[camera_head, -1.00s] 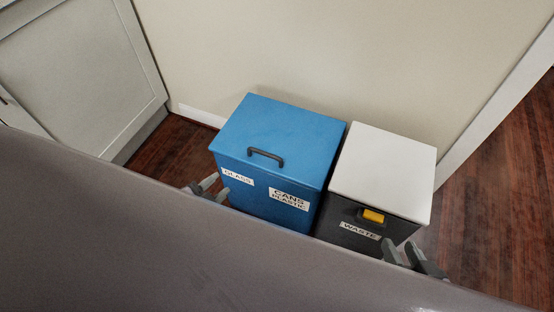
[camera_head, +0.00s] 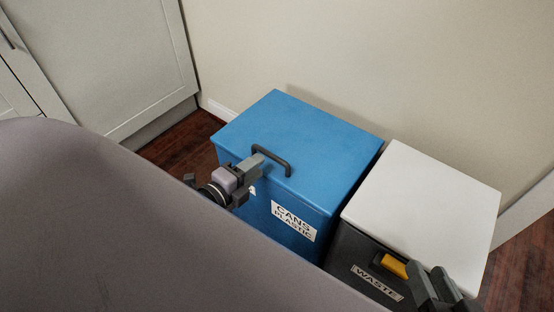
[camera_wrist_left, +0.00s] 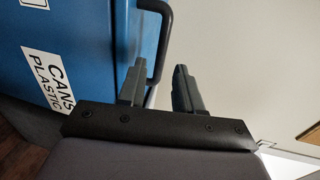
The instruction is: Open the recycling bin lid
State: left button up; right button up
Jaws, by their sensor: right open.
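The blue recycling bin (camera_head: 275,225), labelled CANS PLASTIC, stands against the wall with its blue lid (camera_head: 310,140) shut. A dark loop handle (camera_head: 272,158) sits on the front of the lid. My left gripper (camera_head: 255,165) is at the handle's left end in the head view. In the left wrist view its two fingers (camera_wrist_left: 160,85) are apart, and the handle (camera_wrist_left: 164,40) shows between them in the picture; I cannot tell if they touch it. My right gripper (camera_head: 447,283) is open and empty in front of the waste bin.
The waste bin (camera_head: 350,255) with a white lid (camera_head: 425,195) and yellow tab stands close on the right. A grey cabinet (camera_head: 120,65) is at the left, with floor between it and the blue bin. The wall is close behind both bins.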

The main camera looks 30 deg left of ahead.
aim_at(271, 154)
pick_arm(q)
jog(key=shift+x, duration=3.35)
grip_shut()
